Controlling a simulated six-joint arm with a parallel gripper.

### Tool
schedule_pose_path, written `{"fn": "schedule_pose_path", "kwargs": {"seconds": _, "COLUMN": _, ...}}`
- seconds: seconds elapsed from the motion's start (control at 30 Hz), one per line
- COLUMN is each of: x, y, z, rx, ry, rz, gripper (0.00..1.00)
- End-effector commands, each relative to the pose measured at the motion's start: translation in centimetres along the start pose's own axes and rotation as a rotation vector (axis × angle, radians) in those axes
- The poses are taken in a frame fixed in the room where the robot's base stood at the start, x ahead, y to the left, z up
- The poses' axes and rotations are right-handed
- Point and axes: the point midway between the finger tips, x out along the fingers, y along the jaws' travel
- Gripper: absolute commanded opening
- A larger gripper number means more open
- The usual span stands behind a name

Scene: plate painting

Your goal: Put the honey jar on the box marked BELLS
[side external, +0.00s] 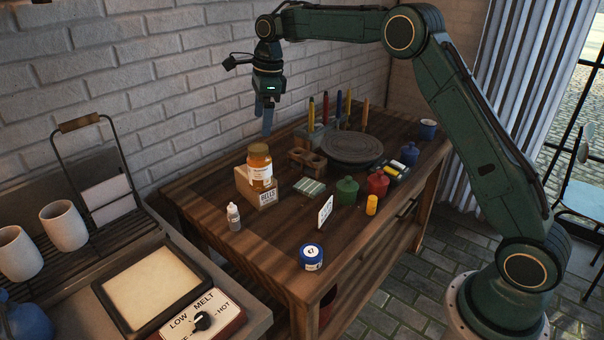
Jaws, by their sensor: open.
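The honey jar (260,167), amber with a pale label and an orange-brown lid, stands upright on top of the cardboard box marked BELLS (267,197). The box sits toward the left part of the wooden table (280,255). My gripper (265,122) is above and slightly behind the jar in the picture, pointing down and clear of it. It is open and nothing shows between its fingers. The jar's underside is hidden where it meets the box.
A white dropper bottle (234,217), a blue tub (312,257) and a white card (325,212) stand in front of the box. A dark turntable (352,147), upright coloured sticks and a wooden holder (306,160) are to the right. Green (347,190) and red (377,183) jars stand nearby.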

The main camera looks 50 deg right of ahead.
Motion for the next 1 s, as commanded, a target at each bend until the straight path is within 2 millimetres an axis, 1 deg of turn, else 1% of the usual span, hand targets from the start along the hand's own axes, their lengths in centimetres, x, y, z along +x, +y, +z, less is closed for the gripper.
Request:
{"fn": "schedule_pose_path", "kwargs": {"seconds": 0.03, "x": -1.4, "y": 0.9, "z": -0.1, "rx": -0.054, "ry": -0.006, "rz": -0.012, "gripper": 0.83}}
{"fn": "schedule_pose_path", "kwargs": {"seconds": 0.2, "x": -5.1, "y": 4.0, "z": -0.7, "rx": -0.267, "ry": -0.018, "rz": -0.044, "gripper": 0.83}}
{"fn": "schedule_pose_path", "kwargs": {"seconds": 0.37, "x": -8.1, "y": 7.1, "z": -1.6, "rx": -0.467, "ry": -0.022, "rz": -0.079, "gripper": 0.83}}
{"fn": "schedule_pose_path", "kwargs": {"seconds": 0.5, "x": -10.2, "y": 10.2, "z": -2.7, "rx": -0.643, "ry": -0.019, "rz": -0.110, "gripper": 0.83}}
{"fn": "schedule_pose_path", "kwargs": {"seconds": 0.7, "x": -12.6, "y": 14.7, "z": -4.7, "rx": -0.893, "ry": -0.005, "rz": -0.158, "gripper": 0.83}}
{"fn": "schedule_pose_path", "kwargs": {"seconds": 0.9, "x": -14.0, "y": 19.3, "z": -7.0, "rx": -1.143, "ry": 0.024, "rz": -0.205, "gripper": 0.83}}
{"fn": "schedule_pose_path", "kwargs": {"seconds": 1.0, "x": -14.4, "y": 21.6, "z": -8.3, "rx": -1.269, "ry": 0.043, "rz": -0.228, "gripper": 0.83}}
